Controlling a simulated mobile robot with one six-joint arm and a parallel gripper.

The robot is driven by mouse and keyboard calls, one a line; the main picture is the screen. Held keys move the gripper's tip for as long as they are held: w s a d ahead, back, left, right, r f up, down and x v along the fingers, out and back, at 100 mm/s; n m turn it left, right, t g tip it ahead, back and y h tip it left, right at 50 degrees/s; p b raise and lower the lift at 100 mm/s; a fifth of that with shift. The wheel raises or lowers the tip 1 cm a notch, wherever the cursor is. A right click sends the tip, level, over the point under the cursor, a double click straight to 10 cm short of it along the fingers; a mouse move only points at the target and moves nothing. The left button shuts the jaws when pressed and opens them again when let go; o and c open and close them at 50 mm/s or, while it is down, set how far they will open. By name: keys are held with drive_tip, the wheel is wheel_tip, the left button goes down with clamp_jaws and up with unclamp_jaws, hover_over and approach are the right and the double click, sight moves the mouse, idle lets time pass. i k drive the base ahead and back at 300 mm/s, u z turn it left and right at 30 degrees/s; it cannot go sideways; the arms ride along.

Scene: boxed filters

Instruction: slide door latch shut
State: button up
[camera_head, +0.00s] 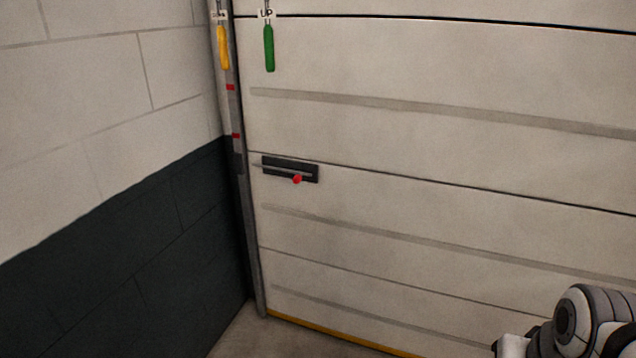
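The door latch (275,169) is a thin metal bolt on a dark rectangular plate, fixed near the left edge of the door. A red knob (297,180) sits at the lower edge of the plate, right of its middle. The bolt's left end reaches toward the door frame; whether it enters the frame is too small to tell. The white panelled door (450,155) appears closed down to the floor. Part of my arm shows at the lower right, well away from the latch. My gripper's fingers are not in view.
A grey vertical rail (246,210) with red marks runs along the door's left edge. A yellow handle (223,48) and a green handle (269,48) labelled "UP" hang above the latch. A block wall (90,120) stands close on the left. The space before the latch looks clear.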

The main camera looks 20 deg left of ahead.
sight(297, 179)
drive_tip(key=k, duration=1.1)
drive_tip(key=u, duration=0.5)
drive_tip(key=i, duration=2.3)
drive_tip(key=z, duration=0.4)
